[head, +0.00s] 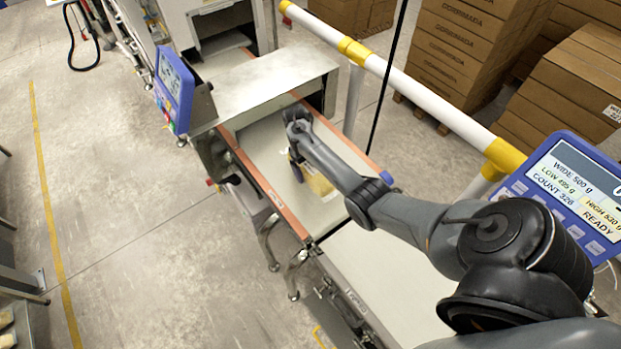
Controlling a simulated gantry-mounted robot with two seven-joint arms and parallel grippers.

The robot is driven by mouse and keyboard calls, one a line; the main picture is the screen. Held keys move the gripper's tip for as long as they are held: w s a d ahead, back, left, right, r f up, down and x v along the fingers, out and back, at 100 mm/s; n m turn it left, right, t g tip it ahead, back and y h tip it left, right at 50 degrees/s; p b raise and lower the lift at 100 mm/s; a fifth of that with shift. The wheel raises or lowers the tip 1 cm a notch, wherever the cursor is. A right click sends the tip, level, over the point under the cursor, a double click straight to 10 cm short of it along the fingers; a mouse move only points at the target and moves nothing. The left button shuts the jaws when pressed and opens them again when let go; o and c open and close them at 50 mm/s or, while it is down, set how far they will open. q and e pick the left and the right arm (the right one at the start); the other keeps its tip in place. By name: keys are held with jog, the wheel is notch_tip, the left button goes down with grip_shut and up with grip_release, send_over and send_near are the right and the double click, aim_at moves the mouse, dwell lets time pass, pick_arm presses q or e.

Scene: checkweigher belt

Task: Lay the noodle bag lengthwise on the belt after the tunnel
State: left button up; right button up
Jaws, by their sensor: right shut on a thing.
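The noodle bag (319,184), yellowish and clear, shows in the head view at the belt after the tunnel. My right forearm and wrist cover much of it, so its full outline and its direction are hidden. My right gripper (297,168) hangs below the wrist at the bag's left end and is shut on the bag. I cannot tell whether the bag touches the belt. The pale belt (263,145) with orange side rails comes out of the metal tunnel (275,78). My left gripper is not in view.
A blue display (175,85) stands left of the tunnel, and a larger one (571,188) at the right. A white and yellow guard rail (425,95) runs behind the belt. Another pale belt section (385,275) continues toward me, partly under my arm. Stacked cartons (465,45) stand beyond the rail.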

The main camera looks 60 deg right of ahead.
jog(key=shift+f+b, duration=0.45)
jog(key=shift+f, duration=1.55)
jog(key=o, duration=1.1)
jog(key=shift+f, duration=0.15)
